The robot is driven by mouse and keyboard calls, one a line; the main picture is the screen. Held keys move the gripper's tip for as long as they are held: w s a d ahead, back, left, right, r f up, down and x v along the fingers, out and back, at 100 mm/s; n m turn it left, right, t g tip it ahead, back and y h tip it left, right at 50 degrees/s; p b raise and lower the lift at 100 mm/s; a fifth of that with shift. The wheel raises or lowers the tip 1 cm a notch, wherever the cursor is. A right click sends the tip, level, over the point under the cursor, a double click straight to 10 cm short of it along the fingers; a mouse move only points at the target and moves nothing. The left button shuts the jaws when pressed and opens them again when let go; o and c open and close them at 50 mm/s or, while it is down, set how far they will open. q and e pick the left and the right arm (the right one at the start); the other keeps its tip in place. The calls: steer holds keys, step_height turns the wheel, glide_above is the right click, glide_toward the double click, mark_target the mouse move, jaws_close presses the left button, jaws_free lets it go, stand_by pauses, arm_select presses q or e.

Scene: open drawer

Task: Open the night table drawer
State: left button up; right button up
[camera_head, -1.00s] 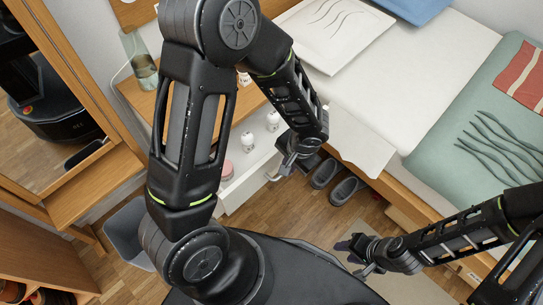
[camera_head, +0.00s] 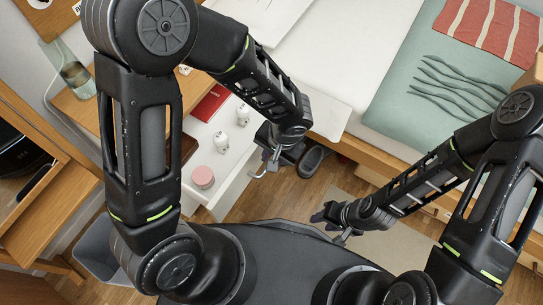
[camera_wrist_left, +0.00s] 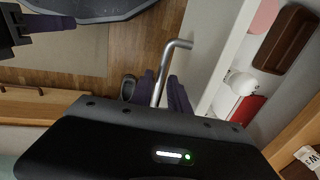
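The night table (camera_head: 82,112) has a wooden top and a white drawer (camera_head: 228,172) that stands open, with its inside in plain view. A bent metal handle (camera_head: 262,172) is on the drawer front. My left gripper (camera_head: 272,158) is at this handle. In the left wrist view the handle (camera_wrist_left: 181,43) runs between the two purple fingers, which lie close on both sides of it. My right gripper (camera_head: 330,217) is in free air over the floor, away from the drawer; its finger gap is not clear.
The drawer holds a pink round box (camera_head: 202,177), white figurines (camera_head: 220,141), a red flat item (camera_head: 210,103) and a brown tray (camera_wrist_left: 287,40). A bed (camera_head: 350,50) is behind and right. Grey slippers (camera_head: 312,160) are on the floor. A grey bin (camera_head: 98,250) stands at left.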

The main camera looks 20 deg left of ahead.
arm_select(q)
steer(key=shift+o, duration=1)
steer(key=shift+r, duration=0.1)
step_height(320, 180, up, 8)
steer(key=d+p, duration=0.1)
steer(key=p, duration=0.1)
steer(key=shift+s+d+f, duration=0.2)
steer(key=shift+d+f, duration=0.05)
